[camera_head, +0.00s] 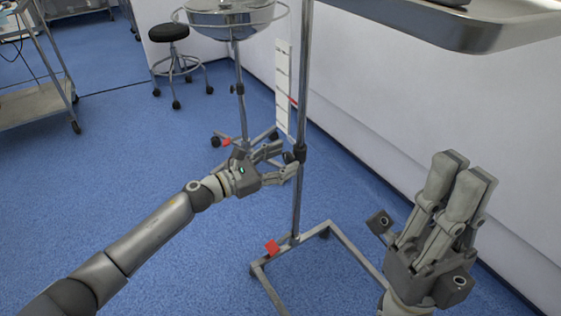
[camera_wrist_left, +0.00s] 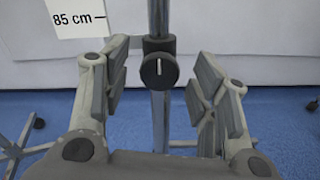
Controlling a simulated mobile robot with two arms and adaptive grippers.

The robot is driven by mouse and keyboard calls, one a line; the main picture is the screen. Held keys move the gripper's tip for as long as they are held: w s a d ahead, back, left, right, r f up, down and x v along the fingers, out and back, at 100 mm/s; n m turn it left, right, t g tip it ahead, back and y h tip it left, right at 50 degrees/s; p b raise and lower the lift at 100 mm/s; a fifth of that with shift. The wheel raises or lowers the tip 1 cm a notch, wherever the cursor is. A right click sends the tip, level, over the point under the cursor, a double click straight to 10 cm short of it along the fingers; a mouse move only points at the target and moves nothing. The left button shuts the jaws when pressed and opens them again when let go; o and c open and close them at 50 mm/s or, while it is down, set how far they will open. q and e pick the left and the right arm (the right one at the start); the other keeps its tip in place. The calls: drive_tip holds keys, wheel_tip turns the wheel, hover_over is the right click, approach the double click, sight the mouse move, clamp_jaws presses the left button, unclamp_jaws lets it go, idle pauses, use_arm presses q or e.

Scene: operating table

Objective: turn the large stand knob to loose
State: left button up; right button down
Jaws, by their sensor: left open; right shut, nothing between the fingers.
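The large stand knob (camera_wrist_left: 159,70) is a round black knob with a white line that stands upright in the left wrist view. It sits on the grey pole (camera_head: 304,90) of the tray stand, and its black collar (camera_head: 299,152) shows in the head view. My left gripper (camera_head: 280,162) is open in front of the pole. In the left wrist view its fingers (camera_wrist_left: 160,88) are on either side of the knob, apart from it. My right gripper (camera_head: 461,178) is shut and empty at the right, away from the stand.
A steel tray (camera_head: 470,36) tops the stand, above my grippers. The stand's base (camera_head: 335,236) has a red pedal (camera_head: 272,247). A white height scale (camera_head: 283,85) reading 85 cm is behind. A basin stand (camera_head: 238,20) and a stool (camera_head: 170,34) are at the back.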

use_arm(q)
drive_tip(key=c, duration=1)
